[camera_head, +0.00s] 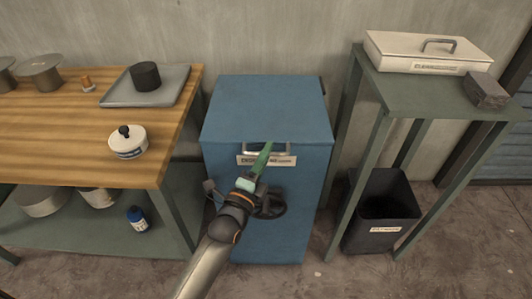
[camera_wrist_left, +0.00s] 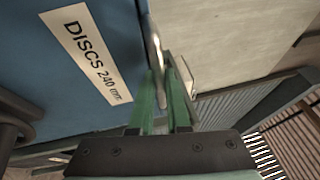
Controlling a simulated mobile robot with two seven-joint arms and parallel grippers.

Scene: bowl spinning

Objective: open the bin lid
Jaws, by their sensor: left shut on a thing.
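The blue bin (camera_head: 285,225) stands between a workbench and a green stand. Its flat blue lid (camera_head: 268,108) looks closed, level on top. A metal handle (camera_head: 283,149) sits at the top of the front face, above a pale label (camera_head: 284,161). In the left wrist view the label (camera_wrist_left: 88,55) reads "DISCS 240 mm". My left gripper (camera_head: 265,150) reaches up to the handle with its green fingers. In the left wrist view the fingers (camera_wrist_left: 163,85) are shut on the metal handle (camera_wrist_left: 158,50). My right gripper is not in view.
A dark round fitting (camera_head: 270,203) is on the bin's front. The wooden bench (camera_head: 70,150) at left carries a white lidded pot (camera_head: 128,142) and a grey tray (camera_head: 115,93). The green stand (camera_head: 450,92) at right holds a pale case (camera_head: 400,50); a black waste bin (camera_head: 365,225) is below.

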